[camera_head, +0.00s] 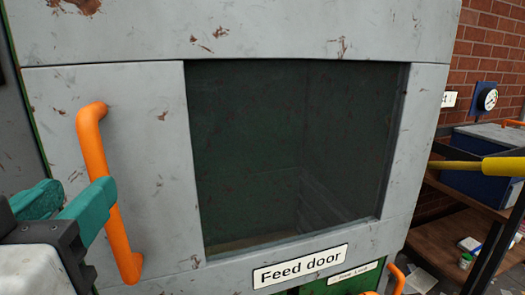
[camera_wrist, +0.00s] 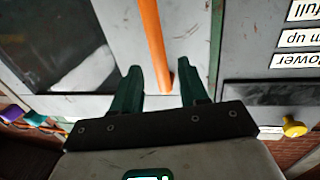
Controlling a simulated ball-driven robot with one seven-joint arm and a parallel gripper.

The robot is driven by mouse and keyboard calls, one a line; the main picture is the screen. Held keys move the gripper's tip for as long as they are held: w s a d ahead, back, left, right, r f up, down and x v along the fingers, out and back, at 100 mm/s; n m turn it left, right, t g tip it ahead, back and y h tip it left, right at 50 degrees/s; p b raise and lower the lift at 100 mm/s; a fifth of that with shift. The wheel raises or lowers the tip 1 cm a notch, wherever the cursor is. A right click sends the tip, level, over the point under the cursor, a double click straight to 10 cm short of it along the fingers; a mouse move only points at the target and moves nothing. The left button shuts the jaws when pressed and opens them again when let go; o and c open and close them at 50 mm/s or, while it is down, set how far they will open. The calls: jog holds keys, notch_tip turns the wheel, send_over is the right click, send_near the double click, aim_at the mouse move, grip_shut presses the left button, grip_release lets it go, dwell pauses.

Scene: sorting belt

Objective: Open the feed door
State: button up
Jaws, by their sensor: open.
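The feed door (camera_head: 150,145) is a worn grey panel with a large dark window (camera_head: 290,150) and a "Feed door" label (camera_head: 300,266) under it. The door looks shut. Its orange vertical bar handle (camera_head: 112,215) is on the door's left side. My gripper (camera_head: 75,200) is at the left, with its teal fingers open beside the handle. In the wrist view my gripper (camera_wrist: 160,82) has its fingers apart, and the orange handle (camera_wrist: 153,40) runs down to between the fingertips. I cannot tell whether a finger touches it.
Below the door is a smaller labelled part (camera_head: 353,273) with an orange handle (camera_head: 397,280). At the right stand a wooden shelf (camera_head: 450,215), a blue box (camera_head: 480,175) and a yellow bar (camera_head: 480,167). A brick wall (camera_head: 495,45) is behind.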

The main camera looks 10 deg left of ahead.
jog(key=p+x, duration=0.1)
jog(key=x, duration=0.4)
jog(key=shift+w+a, duration=0.1)
jog(key=shift+w, duration=0.25)
grip_shut()
dwell(0.3)
